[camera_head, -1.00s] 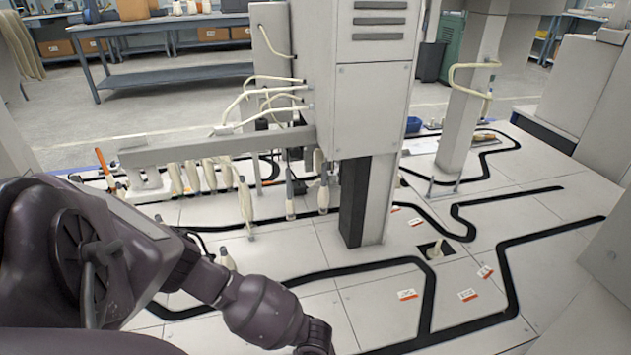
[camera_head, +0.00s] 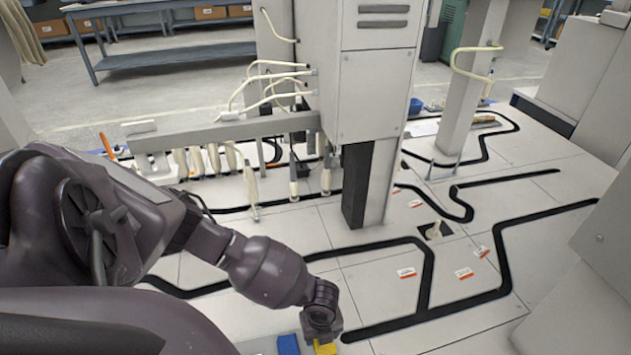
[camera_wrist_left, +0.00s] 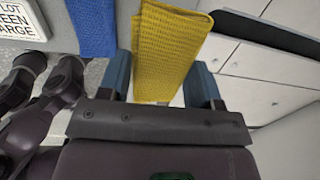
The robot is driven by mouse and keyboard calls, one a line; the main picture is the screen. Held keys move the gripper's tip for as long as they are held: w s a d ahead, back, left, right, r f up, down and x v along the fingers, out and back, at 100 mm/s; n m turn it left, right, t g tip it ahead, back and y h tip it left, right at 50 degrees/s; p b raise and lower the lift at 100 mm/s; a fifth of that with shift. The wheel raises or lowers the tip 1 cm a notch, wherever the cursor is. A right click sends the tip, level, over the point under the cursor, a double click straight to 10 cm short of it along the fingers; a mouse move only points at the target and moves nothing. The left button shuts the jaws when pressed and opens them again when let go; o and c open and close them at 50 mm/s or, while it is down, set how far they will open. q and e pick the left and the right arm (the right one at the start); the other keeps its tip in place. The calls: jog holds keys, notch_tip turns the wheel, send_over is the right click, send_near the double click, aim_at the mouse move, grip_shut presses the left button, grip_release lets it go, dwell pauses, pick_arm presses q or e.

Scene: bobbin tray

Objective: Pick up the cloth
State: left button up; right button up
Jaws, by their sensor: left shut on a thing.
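A yellow cloth (camera_wrist_left: 170,45) with a woven texture stands between the two fingers of my left gripper (camera_wrist_left: 158,78) in the left wrist view. The gripper is shut on it. In the head view my left gripper (camera_head: 322,335) is at the bottom edge, and a bit of the yellow cloth (camera_head: 325,349) shows below it. The cloth's lower part is cut off there. A blue cloth (camera_wrist_left: 92,28) is just to the left of the yellow one; its top also shows in the head view (camera_head: 288,344). My right gripper is not in view.
A sign (camera_wrist_left: 20,20) with black lettering is at the wrist view's upper left. A grey machine cabinet (camera_head: 378,95) stands ahead with a rail (camera_head: 215,132) and several hanging pale bobbins. The tiled floor with black lines (camera_head: 420,290) is open to the right.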

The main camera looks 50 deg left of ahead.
pick_arm(q)
notch_tip(320, 180, up, 13)
jog(key=p, duration=0.4)
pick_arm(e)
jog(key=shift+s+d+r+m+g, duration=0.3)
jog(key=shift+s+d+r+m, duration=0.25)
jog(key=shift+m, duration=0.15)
pick_arm(q)
jog(key=shift+r, duration=0.1)
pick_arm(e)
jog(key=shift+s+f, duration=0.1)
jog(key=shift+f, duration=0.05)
